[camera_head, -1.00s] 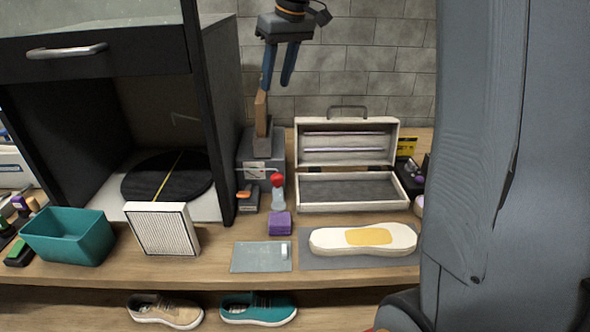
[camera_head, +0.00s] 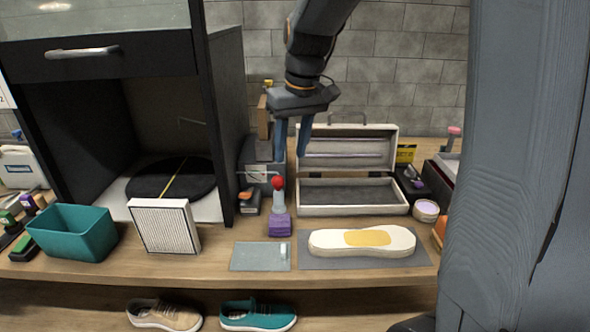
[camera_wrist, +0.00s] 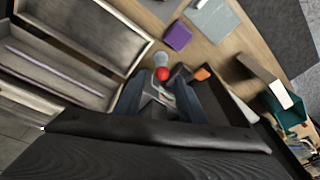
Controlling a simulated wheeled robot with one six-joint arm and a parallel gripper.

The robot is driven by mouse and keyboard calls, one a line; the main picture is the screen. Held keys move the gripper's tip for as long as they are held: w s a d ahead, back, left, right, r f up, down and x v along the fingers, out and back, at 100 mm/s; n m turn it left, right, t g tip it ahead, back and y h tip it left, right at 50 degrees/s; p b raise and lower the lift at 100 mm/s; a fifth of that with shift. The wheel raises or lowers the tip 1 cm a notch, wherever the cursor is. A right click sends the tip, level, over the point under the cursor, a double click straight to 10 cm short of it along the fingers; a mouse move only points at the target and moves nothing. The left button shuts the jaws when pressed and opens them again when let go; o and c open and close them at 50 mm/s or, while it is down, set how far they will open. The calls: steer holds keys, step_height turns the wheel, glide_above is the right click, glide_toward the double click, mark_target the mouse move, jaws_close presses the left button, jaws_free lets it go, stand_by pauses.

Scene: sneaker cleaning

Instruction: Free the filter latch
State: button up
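A grey box unit (camera_head: 262,158) stands at the back of the bench beside the black cabinet. A thin pale bent bar (camera_head: 255,174), which may be the latch, runs across its front; I cannot tell whether it is locked. A white-framed pleated filter (camera_head: 163,228) stands on the bench in front of the cabinet. My gripper (camera_head: 291,156) points down, open and empty, just in front of and right of the grey unit. In the wrist view, a grey part with a pale piece (camera_wrist: 156,92) shows between the open fingers; contact cannot be told.
A red-topped bottle (camera_head: 278,196) stands close below my gripper, behind a purple block (camera_head: 279,225). An open case (camera_head: 352,210) is to the right. An upright wooden piece (camera_head: 265,118) rises behind the unit. A teal bin (camera_head: 72,235) is at left.

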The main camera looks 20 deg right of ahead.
steer(key=shift+s+a+f, duration=0.1)
steer(key=shift+s+f, duration=0.6)
steer(key=shift+s, duration=0.15)
steer(key=shift+s+f, duration=0.65)
steer(key=shift+s, duration=0.2)
